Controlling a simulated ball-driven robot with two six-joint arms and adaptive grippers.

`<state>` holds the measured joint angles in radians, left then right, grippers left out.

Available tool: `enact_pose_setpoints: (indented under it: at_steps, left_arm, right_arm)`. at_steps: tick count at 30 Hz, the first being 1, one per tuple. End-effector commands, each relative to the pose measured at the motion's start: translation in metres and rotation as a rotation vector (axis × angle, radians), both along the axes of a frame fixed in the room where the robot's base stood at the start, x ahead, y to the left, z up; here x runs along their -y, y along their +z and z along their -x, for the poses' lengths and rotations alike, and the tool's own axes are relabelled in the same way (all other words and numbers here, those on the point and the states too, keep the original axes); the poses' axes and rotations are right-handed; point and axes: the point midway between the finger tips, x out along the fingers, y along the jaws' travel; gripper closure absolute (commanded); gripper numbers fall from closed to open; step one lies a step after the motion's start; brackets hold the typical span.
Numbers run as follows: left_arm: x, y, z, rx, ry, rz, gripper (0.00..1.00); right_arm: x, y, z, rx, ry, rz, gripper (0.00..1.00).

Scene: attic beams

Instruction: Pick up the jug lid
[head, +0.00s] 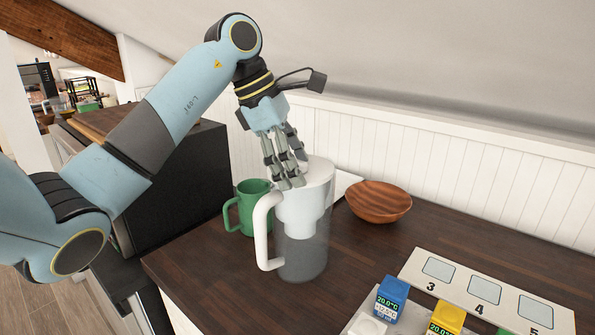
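The jug (303,255) stands upright on the dark wooden counter, with a clear lower body and a white handle on its left. Its white lid (320,172) is on top. My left gripper (288,183) points down at the lid's left side, its grey fingers overlapping the lid and handle top in the head view. The fingers look close together, but I cannot tell whether they touch or grip the lid. The lid's left part is hidden behind the fingers. My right gripper is not in view.
A green mug (256,206) stands just behind and left of the jug. A wooden bowl (378,202) is to the right. A numbered panel (490,300) and blue (391,299) and yellow (446,318) display blocks sit at front right. White panelling closes the back.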

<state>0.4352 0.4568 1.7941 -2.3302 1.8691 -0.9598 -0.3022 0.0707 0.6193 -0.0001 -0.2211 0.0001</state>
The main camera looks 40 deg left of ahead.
Motion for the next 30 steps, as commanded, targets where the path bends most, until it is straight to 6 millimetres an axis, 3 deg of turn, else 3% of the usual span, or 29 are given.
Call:
enact_pose_setpoints:
  at_steps: [3,20,21,28,30]
  left_arm:
    - [0.000,-0.002,0.000,-0.004,0.002,0.000,0.71]
    - [-0.001,-0.001,0.001,-0.007,0.003,0.000,0.80]
    - [-0.001,0.003,0.000,-0.005,0.003,0.000,0.88]
    - [-0.001,0.049,-0.001,0.003,0.001,-0.001,0.88]
    - [0.000,0.069,0.001,-0.005,0.002,0.000,0.88]
  right_arm:
    - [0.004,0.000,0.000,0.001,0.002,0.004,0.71]
    - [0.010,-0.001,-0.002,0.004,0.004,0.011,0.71]
    - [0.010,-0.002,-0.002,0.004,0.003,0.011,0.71]
    - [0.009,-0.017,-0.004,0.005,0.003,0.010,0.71]
    - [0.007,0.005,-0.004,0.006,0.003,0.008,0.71]
